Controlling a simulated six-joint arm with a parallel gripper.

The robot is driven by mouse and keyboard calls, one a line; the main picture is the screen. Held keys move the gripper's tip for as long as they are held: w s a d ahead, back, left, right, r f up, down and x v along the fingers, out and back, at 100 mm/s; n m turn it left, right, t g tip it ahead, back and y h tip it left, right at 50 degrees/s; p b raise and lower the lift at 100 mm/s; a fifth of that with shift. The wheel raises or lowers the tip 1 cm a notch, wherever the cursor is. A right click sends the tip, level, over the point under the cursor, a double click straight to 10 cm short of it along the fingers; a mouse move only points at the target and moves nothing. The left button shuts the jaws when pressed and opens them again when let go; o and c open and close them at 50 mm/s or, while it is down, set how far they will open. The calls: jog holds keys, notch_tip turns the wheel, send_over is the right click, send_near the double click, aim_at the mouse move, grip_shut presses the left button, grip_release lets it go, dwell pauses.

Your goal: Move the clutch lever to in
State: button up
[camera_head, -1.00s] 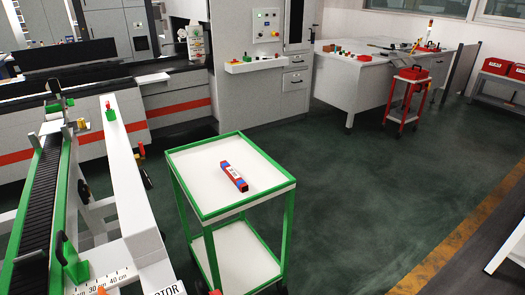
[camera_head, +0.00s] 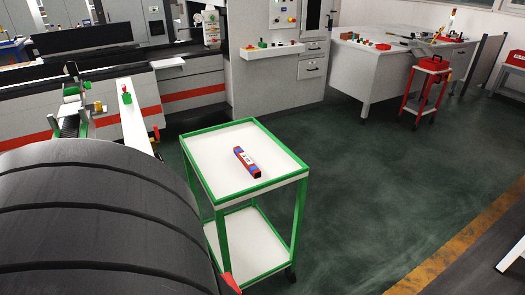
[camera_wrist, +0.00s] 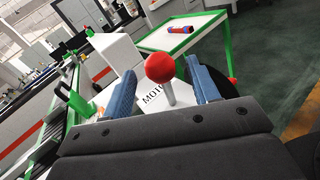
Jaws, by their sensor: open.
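A lever with a round red knob (camera_wrist: 160,68) and a pale grey stem stands up in the middle of the wrist view, beside a partly hidden label starting "MOTO". No clutch label is readable. My gripper (camera_wrist: 162,74) is open, with one blue finger to the left of the knob and one to the right. A gap shows on both sides, and the knob looks ungripped. In the head view my dark arm fills the lower left and hides the lever and my gripper.
A green-framed white cart (camera_head: 221,153) carries a red and blue bar (camera_head: 246,162); it also shows in the wrist view (camera_wrist: 184,34). A green handle (camera_wrist: 77,101) stands left of my gripper. The floor (camera_head: 355,200) right of the cart is clear.

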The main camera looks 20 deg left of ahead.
jog(key=shift+w+a, duration=0.25)
jog(key=shift+w, duration=0.95)
jog(key=shift+w+a, duration=0.2)
jog(key=shift+w, duration=0.95)
jog(key=shift+c, duration=0.4)
grip_shut()
